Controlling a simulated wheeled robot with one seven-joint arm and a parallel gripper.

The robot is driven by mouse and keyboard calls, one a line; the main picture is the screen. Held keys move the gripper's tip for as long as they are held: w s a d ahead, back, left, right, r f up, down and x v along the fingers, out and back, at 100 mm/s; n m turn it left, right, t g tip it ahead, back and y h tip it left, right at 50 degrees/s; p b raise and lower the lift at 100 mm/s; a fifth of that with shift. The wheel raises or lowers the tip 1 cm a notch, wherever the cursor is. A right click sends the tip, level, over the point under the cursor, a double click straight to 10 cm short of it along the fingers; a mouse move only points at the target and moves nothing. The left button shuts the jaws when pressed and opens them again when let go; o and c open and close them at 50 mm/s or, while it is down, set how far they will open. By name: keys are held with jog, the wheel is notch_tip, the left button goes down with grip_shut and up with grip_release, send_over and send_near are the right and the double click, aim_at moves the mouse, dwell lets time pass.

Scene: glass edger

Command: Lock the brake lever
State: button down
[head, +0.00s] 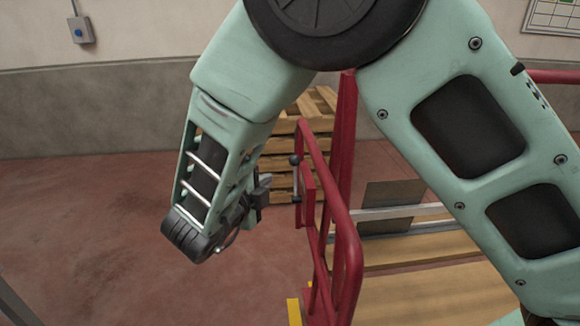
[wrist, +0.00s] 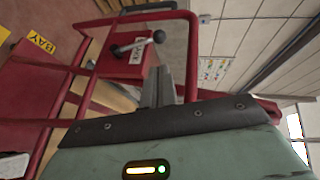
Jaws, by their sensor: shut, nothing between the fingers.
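The brake lever (wrist: 137,45) is a short metal rod with a black ball knob, mounted on a red plate with a white label in the wrist view. In the wrist view my gripper's fingers (wrist: 157,86) are together and empty, just below the red plate.
The red tubular frame (head: 346,235) surrounds a cart with wooden boards (head: 430,290) and a dark upright panel (head: 392,200). The red floor (head: 80,230) to the left is clear. A yellow bay sign (wrist: 40,43) shows in the wrist view.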

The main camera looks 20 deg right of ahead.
aim_at(293, 162)
jog(key=p+x, duration=0.3)
jog(key=x, duration=1.1)
jog(key=w+d+f+n+g+y+p, duration=0.2)
jog(key=w+f+g+p, duration=0.3)
jog(key=w+g+p, duration=0.2)
jog(key=shift+w+n+y+p, duration=0.4)
jog(key=shift+w+p, duration=0.65)
jog(key=shift+w, duration=0.15)
dwell(0.5)
